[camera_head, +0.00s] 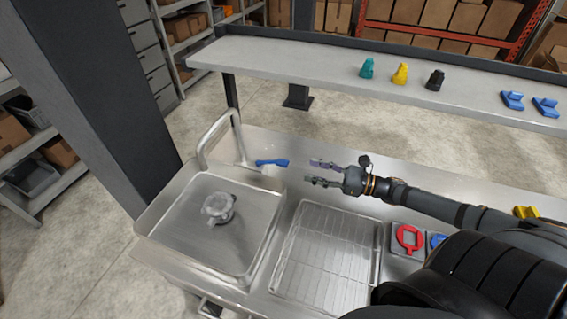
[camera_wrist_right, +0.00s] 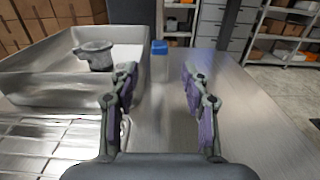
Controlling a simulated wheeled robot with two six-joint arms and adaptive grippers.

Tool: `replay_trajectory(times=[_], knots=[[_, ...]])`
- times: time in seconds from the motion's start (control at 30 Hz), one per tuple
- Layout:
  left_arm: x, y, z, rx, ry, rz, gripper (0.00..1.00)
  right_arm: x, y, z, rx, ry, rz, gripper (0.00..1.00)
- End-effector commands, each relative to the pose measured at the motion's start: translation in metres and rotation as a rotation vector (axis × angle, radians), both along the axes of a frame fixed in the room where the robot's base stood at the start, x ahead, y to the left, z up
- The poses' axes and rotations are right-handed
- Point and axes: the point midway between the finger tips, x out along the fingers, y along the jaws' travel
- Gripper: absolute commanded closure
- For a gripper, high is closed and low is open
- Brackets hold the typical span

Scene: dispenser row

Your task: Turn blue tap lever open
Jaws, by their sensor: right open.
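The blue tap lever (camera_head: 272,162) lies low beside the silver tap (camera_head: 203,150), at the back right corner of the sink. In the right wrist view the blue lever (camera_wrist_right: 159,47) shows as a small block beyond the fingers, centred between them. My right gripper (camera_head: 316,172) is open and empty, just right of the lever and apart from it, pointing left toward it. In its wrist view the two fingers (camera_wrist_right: 159,80) stand wide apart with nothing between them. My left gripper is not in view.
A grey jug (camera_head: 217,208) stands in the sink basin (camera_head: 170,240). A wire drain rack (camera_head: 325,255) lies in front of my right gripper. A red ring-shaped part (camera_head: 408,238) sits right of it. A back shelf (camera_head: 300,68) holds teal, yellow, black and blue items.

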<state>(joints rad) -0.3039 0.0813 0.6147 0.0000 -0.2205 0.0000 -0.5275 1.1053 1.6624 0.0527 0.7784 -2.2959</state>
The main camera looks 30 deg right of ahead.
Motion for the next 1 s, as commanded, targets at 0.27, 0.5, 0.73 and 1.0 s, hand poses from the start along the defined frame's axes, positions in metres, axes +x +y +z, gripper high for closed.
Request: replay_trajectory(times=[0.27, 0.5, 0.73, 1.0], knots=[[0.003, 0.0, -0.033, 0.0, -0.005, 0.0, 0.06, 0.024, 0.022, -0.007, 0.002, -0.008, 0.002, 0.53], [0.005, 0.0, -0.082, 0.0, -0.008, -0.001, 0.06, 0.062, 0.055, -0.006, 0.001, -0.009, 0.0, 0.53], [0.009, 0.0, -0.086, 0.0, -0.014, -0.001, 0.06, 0.075, 0.067, 0.0, 0.001, -0.003, 0.002, 0.53], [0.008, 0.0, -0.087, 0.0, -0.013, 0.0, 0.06, 0.078, 0.07, 0.001, 0.0, 0.0, 0.0, 0.53]])
